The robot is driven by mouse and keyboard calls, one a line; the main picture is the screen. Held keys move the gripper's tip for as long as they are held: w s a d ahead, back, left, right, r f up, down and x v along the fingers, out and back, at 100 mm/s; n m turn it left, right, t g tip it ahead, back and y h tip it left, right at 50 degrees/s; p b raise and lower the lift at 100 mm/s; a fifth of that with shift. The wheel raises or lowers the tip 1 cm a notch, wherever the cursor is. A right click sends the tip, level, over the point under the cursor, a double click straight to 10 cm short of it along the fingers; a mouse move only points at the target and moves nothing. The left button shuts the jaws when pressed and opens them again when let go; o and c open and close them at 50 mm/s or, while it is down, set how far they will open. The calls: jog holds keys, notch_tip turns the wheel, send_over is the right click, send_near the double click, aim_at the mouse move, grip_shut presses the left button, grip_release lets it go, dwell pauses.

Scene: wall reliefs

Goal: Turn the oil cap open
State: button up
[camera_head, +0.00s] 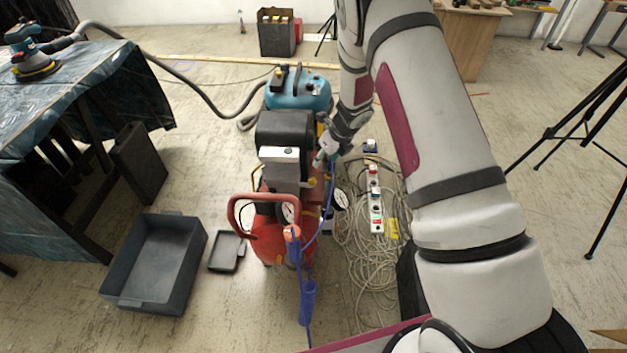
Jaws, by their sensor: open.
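A red air compressor (270,238) with a black and grey motor housing (285,130) stands on the floor in the middle of the head view. Round gauges and a red handle (232,213) are at its near end. I cannot clearly make out the oil cap; a small yellowish part (312,183) shows on the compressor's right side, but I cannot tell what it is. My gripper (321,158) is open, close to the right side of the motor housing. Whether it touches anything is too small to tell.
A blue coiled hose (307,300) hangs at the compressor's front. Coiled cables (360,245) and a power strip (375,195) lie to its right. A teal vacuum (300,92) stands behind. A grey bin (155,262) and covered table (60,95) are left. A tripod (590,120) is right.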

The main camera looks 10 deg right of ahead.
aim_at(312, 180)
jog(key=b+x, duration=0.1)
jog(key=x, duration=0.3)
jog(key=b+x, duration=0.1)
jog(key=x, duration=0.4)
jog(key=b+x, duration=0.1)
jog(key=x, duration=0.4)
jog(key=shift+s+f, duration=0.2)
jog(key=shift+s, duration=0.05)
jog(key=shift+c, duration=0.2)
grip_shut()
